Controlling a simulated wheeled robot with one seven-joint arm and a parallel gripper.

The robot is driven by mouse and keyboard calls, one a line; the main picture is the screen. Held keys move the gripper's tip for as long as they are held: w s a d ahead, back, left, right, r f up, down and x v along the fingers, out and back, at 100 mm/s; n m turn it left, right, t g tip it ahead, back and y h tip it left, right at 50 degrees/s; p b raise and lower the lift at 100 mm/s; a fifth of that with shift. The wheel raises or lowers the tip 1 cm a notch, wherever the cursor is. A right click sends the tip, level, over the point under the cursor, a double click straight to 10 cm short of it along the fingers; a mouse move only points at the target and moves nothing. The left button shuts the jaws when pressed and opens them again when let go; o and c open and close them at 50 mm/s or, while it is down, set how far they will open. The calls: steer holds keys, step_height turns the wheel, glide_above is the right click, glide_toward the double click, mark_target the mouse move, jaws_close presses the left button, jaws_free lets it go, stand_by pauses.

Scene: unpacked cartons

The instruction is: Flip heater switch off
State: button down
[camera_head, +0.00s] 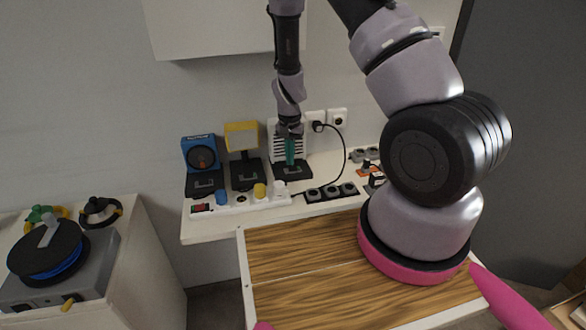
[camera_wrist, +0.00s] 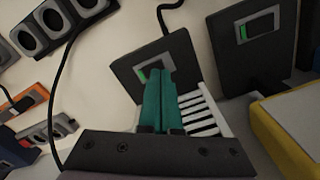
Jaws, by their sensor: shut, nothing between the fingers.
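The heater (camera_head: 275,143) is a white slatted panel standing on a black base (camera_head: 301,172) on the white worktop. Its slats (camera_wrist: 208,116) also show in the wrist view. The heater's switch (camera_wrist: 143,73) is a small grey-framed rocker with a green part on the base, partly hidden behind my fingertips. My gripper (camera_head: 290,163) has teal fingers pointing down in front of the slats. In the wrist view the gripper (camera_wrist: 161,72) is shut and empty, its tips at the switch. I cannot tell whether they touch it.
A yellow lamp (camera_head: 241,136) and a blue device (camera_head: 200,152) stand left of the heater. A white power strip (camera_head: 240,203) and a black socket strip (camera_head: 331,192) lie in front. A black cable (camera_head: 345,150) runs close on the right. A cable reel (camera_head: 45,250) is far left.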

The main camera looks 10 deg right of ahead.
mark_target(290, 168)
steer(key=shift+f, duration=0.9)
stand_by(0.7)
steer(key=shift+r, duration=3.55)
steer(key=shift+s, duration=0.1)
